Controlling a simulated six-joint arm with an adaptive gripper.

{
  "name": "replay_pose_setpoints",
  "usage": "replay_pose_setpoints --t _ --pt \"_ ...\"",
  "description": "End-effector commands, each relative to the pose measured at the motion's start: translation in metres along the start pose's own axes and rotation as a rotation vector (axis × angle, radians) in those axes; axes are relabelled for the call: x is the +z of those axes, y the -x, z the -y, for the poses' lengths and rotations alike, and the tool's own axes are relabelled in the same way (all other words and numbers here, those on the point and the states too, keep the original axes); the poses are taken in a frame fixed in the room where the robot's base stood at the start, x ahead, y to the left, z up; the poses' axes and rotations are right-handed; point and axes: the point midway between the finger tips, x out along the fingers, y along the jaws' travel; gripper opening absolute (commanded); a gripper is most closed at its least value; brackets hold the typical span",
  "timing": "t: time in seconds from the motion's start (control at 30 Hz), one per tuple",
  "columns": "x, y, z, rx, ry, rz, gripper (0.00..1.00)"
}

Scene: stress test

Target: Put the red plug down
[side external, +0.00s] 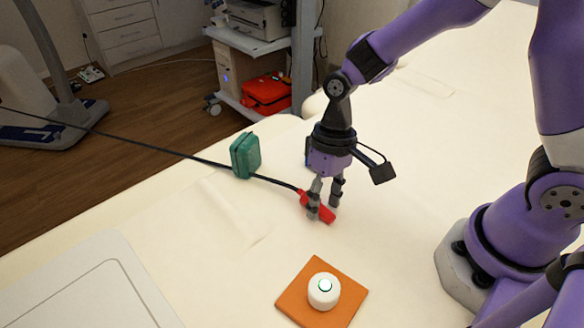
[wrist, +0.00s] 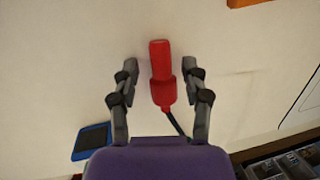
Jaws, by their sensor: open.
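The red plug (side external: 318,207) lies at the end of a black cable (side external: 215,161) on the cream table. It also shows in the wrist view (wrist: 161,75), between the two fingers and touching neither clearly. My gripper (side external: 326,205) points down over the plug and is open. In the wrist view my gripper (wrist: 159,70) has one finger on each side of the plug, with a gap on both sides. In the side view a finger hides part of the plug.
A green case (side external: 245,155) stands by the cable near the table's far edge. An orange mat (side external: 290,303) with a white round button (side external: 324,290) lies in front. A blue item (wrist: 92,141) shows in the wrist view. The table (side external: 225,275) is clear left of the mat.

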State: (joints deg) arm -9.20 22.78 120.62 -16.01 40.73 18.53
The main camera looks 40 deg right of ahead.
Motion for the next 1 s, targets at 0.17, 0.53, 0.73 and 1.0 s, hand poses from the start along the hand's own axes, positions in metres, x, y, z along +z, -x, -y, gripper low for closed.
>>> replay_pose_setpoints --t 0.17,0.53,0.73,1.0 --pt "-0.002 0.029 0.0 -0.001 0.0 -0.009 0.53" --pt "-0.001 0.106 0.0 -0.001 -0.002 -0.005 0.53" --pt "0.004 0.127 -0.002 0.003 0.001 -0.043 0.53" --pt "0.041 0.163 -0.028 0.076 0.023 -0.372 0.53"
